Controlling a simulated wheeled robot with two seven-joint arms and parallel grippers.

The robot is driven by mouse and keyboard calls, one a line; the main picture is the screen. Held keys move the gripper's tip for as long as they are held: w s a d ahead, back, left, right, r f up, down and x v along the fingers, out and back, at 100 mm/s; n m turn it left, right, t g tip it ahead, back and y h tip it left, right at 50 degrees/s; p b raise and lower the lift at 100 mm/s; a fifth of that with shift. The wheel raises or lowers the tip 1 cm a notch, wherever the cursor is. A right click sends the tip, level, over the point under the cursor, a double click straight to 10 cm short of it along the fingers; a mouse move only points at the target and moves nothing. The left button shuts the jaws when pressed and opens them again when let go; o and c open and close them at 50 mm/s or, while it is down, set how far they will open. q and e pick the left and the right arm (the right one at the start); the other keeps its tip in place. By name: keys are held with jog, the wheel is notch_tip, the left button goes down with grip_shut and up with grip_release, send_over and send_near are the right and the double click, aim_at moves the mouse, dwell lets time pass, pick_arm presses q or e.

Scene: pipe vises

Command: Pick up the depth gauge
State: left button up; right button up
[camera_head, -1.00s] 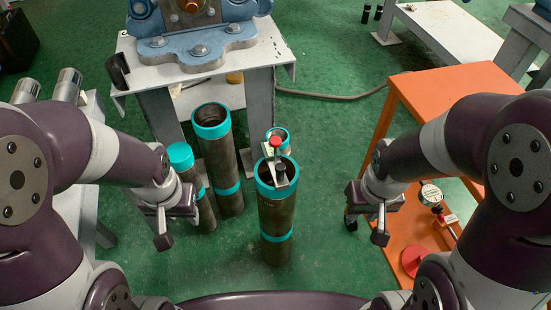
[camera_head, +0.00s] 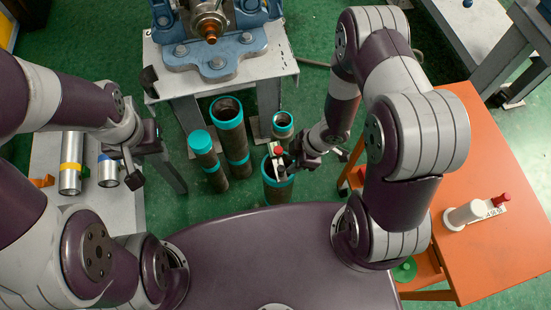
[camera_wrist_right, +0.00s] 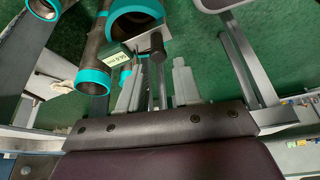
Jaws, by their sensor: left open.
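The depth gauge (camera_head: 278,155), a small pale device with a red knob, stands at the mouth of the front teal-rimmed pipe (camera_head: 277,190). A green display (camera_wrist_right: 117,58) on it shows in the right wrist view, in front of the fingers and to their left. My right gripper (camera_head: 315,157) is just right of the gauge with its fingers apart. In the wrist view the fingers (camera_wrist_right: 157,85) reach toward the pipe mouths; whether they touch the gauge is unclear. My left gripper (camera_head: 143,155) is open and empty, away to the left.
Several teal-rimmed pipes (camera_head: 230,130) stand close around the gauge. Behind them is a white stand (camera_head: 270,70) with a blue vise (camera_head: 215,55). Metal cylinders (camera_head: 71,165) lie on a left bench. An orange table (camera_head: 500,250) at right holds a white red-knobbed device (camera_head: 475,211).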

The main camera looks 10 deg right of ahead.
aim_at(284, 169)
jog(key=x, duration=0.5)
jog(key=b+x, duration=0.1)
jog(key=x, duration=0.1)
jog(key=shift+w+a+f, duration=0.15)
jog(key=shift+w+f, duration=0.15)
grip_shut()
